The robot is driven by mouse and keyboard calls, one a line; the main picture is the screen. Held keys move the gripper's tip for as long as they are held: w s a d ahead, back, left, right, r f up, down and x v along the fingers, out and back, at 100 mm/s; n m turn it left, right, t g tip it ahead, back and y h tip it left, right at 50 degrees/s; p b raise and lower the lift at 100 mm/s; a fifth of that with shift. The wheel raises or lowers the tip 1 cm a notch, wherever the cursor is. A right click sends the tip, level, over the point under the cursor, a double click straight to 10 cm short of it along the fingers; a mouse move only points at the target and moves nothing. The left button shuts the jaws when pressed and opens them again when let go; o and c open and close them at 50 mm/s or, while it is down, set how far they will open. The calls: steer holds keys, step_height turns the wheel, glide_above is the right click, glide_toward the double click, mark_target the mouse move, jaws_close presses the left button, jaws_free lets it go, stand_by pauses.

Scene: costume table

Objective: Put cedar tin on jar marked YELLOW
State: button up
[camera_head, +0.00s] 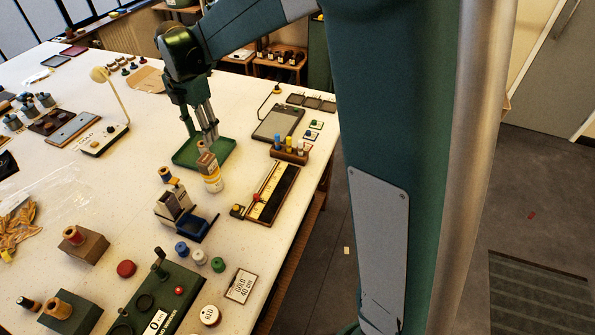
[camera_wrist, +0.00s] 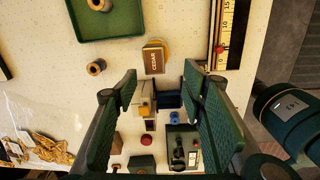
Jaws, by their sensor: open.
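The cedar tin (camera_head: 206,160) is a small brown box. It appears to rest on top of the yellow-and-white jar (camera_head: 213,183) in the head view. In the wrist view the tin (camera_wrist: 153,60) shows its CEDAR label, and a yellow edge of the jar (camera_wrist: 167,47) shows around it. The jar's own label is too small to read. My gripper (camera_head: 209,141) is just above the tin in the head view. In the wrist view my gripper (camera_wrist: 160,74) has its fingers spread wide, with nothing held between them; the tin lies beyond the fingertips.
A green tray (camera_head: 186,160) lies behind the jar. A ruler board (camera_head: 272,193) with a red slider is to its right, and a small grey-and-blue device (camera_head: 180,210) is in front. Spools and a green machine (camera_head: 160,305) stand nearer. The right table edge is close.

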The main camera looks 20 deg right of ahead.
steer(key=s+d+r+m+t, duration=0.2)
steer(key=s+d+r+m, duration=0.35)
steer(key=s, duration=0.25)
steer(key=s+d+r+m+t, duration=0.1)
steer(key=s+d+r+m, duration=0.3)
steer(key=s+d+m, duration=0.25)
steer(key=s+d+f+m+t, duration=0.1)
steer(key=s+d+m+t, duration=0.1)
steer(key=s+d+m, duration=0.2)
steer(key=s+d+f+m+t, duration=0.2)
steer(key=s+m, duration=0.8)
steer(key=s, duration=0.5)
steer(key=shift+s+d+f, duration=0.2)
steer(key=shift+d+f, duration=0.1)
steer(key=shift+d, duration=0.6)
